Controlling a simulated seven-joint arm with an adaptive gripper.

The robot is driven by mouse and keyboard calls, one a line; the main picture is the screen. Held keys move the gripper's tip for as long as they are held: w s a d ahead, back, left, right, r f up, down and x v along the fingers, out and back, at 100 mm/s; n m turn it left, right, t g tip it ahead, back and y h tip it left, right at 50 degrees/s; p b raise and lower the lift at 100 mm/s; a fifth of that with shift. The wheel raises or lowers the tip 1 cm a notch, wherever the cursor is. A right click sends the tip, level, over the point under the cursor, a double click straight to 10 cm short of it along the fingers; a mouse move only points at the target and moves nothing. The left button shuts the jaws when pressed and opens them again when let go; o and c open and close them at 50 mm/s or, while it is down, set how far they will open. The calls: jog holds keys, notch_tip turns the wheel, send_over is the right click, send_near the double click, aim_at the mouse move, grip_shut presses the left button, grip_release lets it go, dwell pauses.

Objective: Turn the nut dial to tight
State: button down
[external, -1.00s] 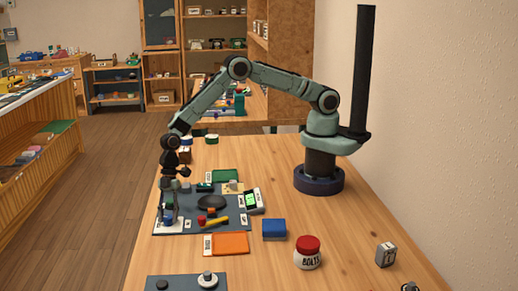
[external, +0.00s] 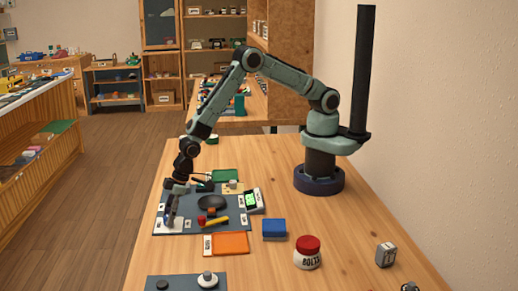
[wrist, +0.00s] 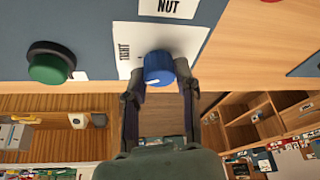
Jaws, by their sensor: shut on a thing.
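The blue nut dial (wrist: 158,68) sits on a white plate (wrist: 185,38) in the wrist view. The word TIGHT is printed on the plate to the dial's left, and a NUT label (wrist: 168,8) is beyond it. A small pale mark shows on the dial's near face. My gripper (wrist: 160,84) has one finger on each side of the dial and is shut on it. In the external view my gripper (external: 171,218) points down at the left side of the blue-grey board (external: 200,225), and the arm hides the dial there.
A green knob (wrist: 48,66) is left of the dial in the wrist view. On the board in the external view are a black round dish (external: 212,203) and a yellow-handled tool (external: 216,221). An orange tray (external: 230,243) and a blue box (external: 274,229) are nearby.

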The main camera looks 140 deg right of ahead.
jog(key=shift+m+g+h, duration=0.4)
jog(key=shift+m+h, duration=0.2)
jog(key=shift+m, duration=1.3)
jog(key=c, duration=0.8)
grip_release()
jog(key=shift+a+r, duration=0.1)
jog(key=shift+r, duration=0.05)
jog(key=v, duration=1.1)
jog(key=shift+r, duration=0.3)
jog(key=shift+a, duration=0.2)
